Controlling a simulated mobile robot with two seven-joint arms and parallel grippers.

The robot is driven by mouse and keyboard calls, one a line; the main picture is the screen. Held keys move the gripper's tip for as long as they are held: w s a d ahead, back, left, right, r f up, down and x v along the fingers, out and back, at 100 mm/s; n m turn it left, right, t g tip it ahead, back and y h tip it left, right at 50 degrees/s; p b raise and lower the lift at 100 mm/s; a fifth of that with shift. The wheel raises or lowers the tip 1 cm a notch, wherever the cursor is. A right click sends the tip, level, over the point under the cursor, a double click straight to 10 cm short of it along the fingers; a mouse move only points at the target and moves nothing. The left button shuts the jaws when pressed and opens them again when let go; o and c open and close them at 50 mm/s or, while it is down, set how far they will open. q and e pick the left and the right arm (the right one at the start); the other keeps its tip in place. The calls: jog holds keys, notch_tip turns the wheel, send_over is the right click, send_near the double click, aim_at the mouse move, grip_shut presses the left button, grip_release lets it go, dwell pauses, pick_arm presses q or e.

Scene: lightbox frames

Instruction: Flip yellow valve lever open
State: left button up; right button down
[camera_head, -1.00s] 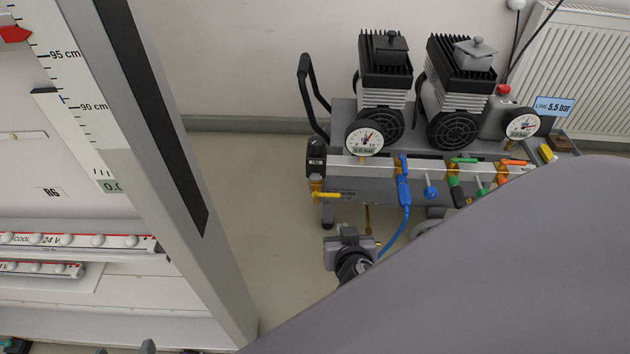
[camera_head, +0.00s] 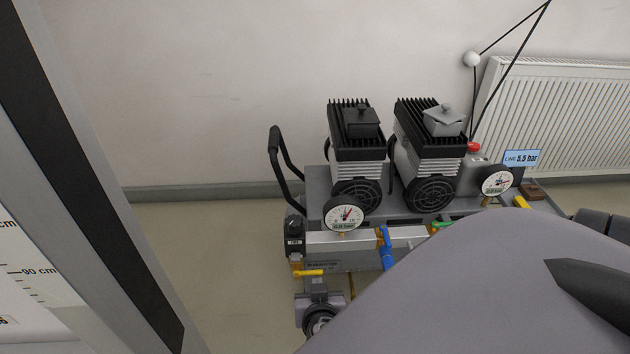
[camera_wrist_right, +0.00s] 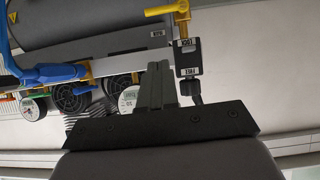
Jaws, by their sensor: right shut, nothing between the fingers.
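The yellow valve lever (camera_head: 308,272) sits at the left end of the compressor's manifold, below the black box (camera_head: 295,233). It points right, roughly level. In the right wrist view the lever (camera_wrist_right: 160,11) is at the top, joined to a brass valve body (camera_wrist_right: 183,22) beside the black labelled box (camera_wrist_right: 187,57). My right gripper (camera_head: 318,287) shows just below the lever in the head view, apart from it as far as I can tell. In the wrist view my right gripper (camera_wrist_right: 158,66) has its fingers together and empty. My left gripper is out of view.
The compressor's gauge (camera_head: 344,216) and a blue lever (camera_head: 385,237) are right of the yellow lever. My grey arm hides much of the lower right. A grey upright post (camera_head: 95,180) stands at left. Bare floor (camera_head: 215,240) lies between post and compressor.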

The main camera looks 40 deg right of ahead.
jog(key=b, duration=0.3)
send_over(316, 274)
jog(key=s+a, duration=0.2)
notch_tip(316, 274, down, 5)
jog(key=shift+w+d+f+b, duration=0.1)
jog(key=shift+f+b, duration=0.2)
jog(key=shift+f, duration=0.35)
jog(key=shift+w+d+f+b, duration=0.1)
jog(key=shift+f+b, duration=0.15)
jog(key=shift+f, duration=0.35)
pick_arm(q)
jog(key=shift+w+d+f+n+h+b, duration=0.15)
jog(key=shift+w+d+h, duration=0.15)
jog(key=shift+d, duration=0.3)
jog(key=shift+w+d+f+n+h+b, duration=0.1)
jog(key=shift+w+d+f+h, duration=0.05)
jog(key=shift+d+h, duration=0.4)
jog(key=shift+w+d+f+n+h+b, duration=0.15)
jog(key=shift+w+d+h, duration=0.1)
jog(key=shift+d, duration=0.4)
pick_arm(e)
jog(key=shift+w+d+f, duration=0.1)
jog(key=shift+w+f, duration=0.05)
jog(key=shift+f, duration=0.55)
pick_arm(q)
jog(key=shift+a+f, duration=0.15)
pick_arm(e)
jog(key=shift+d+f, duration=0.1)
